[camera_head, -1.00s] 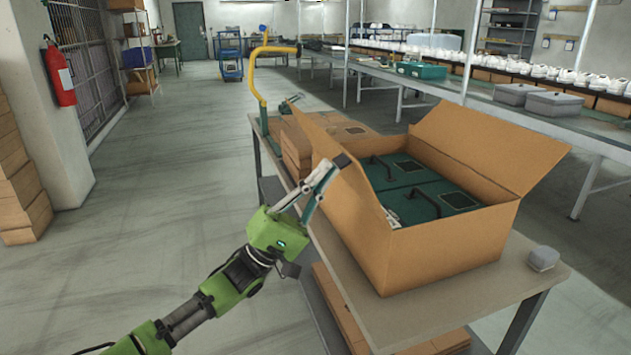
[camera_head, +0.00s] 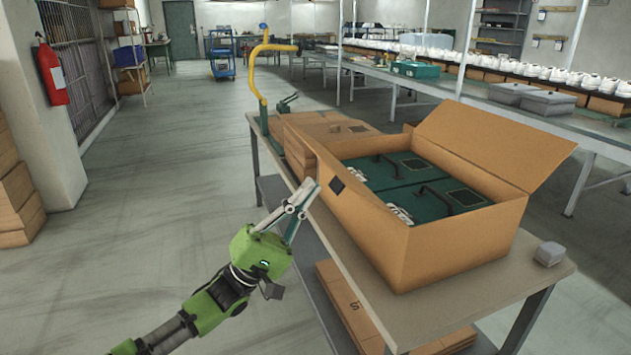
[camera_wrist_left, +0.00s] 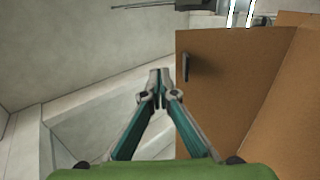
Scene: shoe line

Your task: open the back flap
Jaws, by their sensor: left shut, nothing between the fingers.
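The open cardboard box (camera_head: 460,250) stands on the table with green shoe boxes (camera_head: 408,185) inside. A large flap (camera_head: 490,145) on its far right side stands up and leans outward. The panel on its left side (camera_head: 365,225) bears a dark square; I cannot tell how much of this is folded-down flap and how much is wall. My left gripper (camera_head: 308,188) is shut and empty, just left of that panel. In the left wrist view, the closed fingertips (camera_wrist_left: 160,74) are beside the cardboard (camera_wrist_left: 225,100), near its dark patch; contact is unclear. My right gripper is not in view.
The table (camera_head: 480,305) has a small grey block (camera_head: 549,253) at its right corner. Flat cardboard (camera_head: 310,135) and a yellow post (camera_head: 258,85) stand behind the box. Flat cartons (camera_head: 350,310) lie on the lower shelf.

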